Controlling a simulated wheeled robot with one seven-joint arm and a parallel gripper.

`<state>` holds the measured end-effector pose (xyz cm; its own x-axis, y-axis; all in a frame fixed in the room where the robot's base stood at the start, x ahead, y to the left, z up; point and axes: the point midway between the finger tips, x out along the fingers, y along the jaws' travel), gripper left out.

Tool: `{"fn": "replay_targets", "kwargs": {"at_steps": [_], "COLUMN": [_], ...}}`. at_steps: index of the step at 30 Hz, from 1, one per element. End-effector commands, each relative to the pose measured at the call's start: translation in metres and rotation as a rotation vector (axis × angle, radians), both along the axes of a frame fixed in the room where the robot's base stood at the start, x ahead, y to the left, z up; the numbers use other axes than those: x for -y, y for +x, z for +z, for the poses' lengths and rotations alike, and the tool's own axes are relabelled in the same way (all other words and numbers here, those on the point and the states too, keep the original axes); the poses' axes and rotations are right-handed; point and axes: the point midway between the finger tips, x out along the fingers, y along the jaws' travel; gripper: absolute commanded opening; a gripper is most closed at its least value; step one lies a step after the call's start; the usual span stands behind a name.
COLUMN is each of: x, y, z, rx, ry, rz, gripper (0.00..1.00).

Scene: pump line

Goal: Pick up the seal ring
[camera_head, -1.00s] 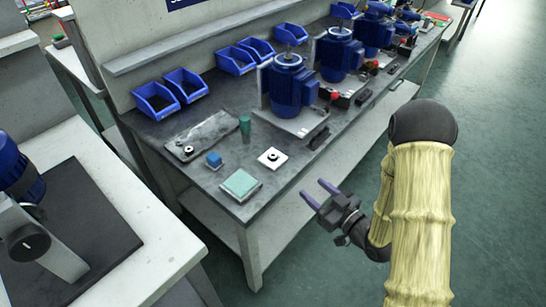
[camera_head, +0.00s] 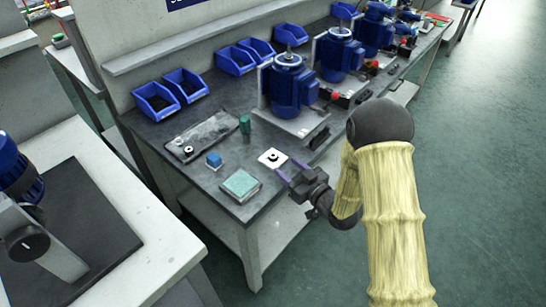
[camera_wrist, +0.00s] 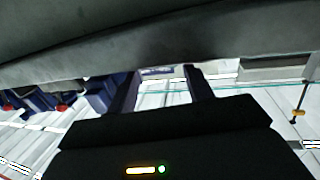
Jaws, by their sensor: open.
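A small black ring, which looks like the seal ring (camera_head: 272,156), lies on a white square plate (camera_head: 264,162) near the front edge of the grey workbench. My gripper (camera_head: 286,167) is open with nothing seen between its two purple fingers. In the head view its fingertips appear just right of the white plate, near the bench's front edge; their exact height and gap to the ring cannot be told. The wrist view shows both fingers (camera_wrist: 160,84) apart, and the ring cannot be made out there.
A grey tray (camera_head: 208,134) lies behind. Blue motors (camera_head: 290,84) stand to the right, blue bins (camera_head: 157,101) at the back. Open floor lies right.

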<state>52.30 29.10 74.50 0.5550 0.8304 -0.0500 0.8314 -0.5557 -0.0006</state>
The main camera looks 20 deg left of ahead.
Motion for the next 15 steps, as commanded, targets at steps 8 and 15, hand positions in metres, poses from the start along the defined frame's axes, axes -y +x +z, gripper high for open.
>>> {"fn": "replay_targets", "kwargs": {"at_steps": [8, 15], "x": [-0.025, -0.045], "y": [0.011, 0.025], "z": [0.001, 0.000], "rx": [0.003, 0.001], "ry": [-0.001, -0.001], "rz": [0.005, 0.001], "gripper": [0.51, 0.51]}}
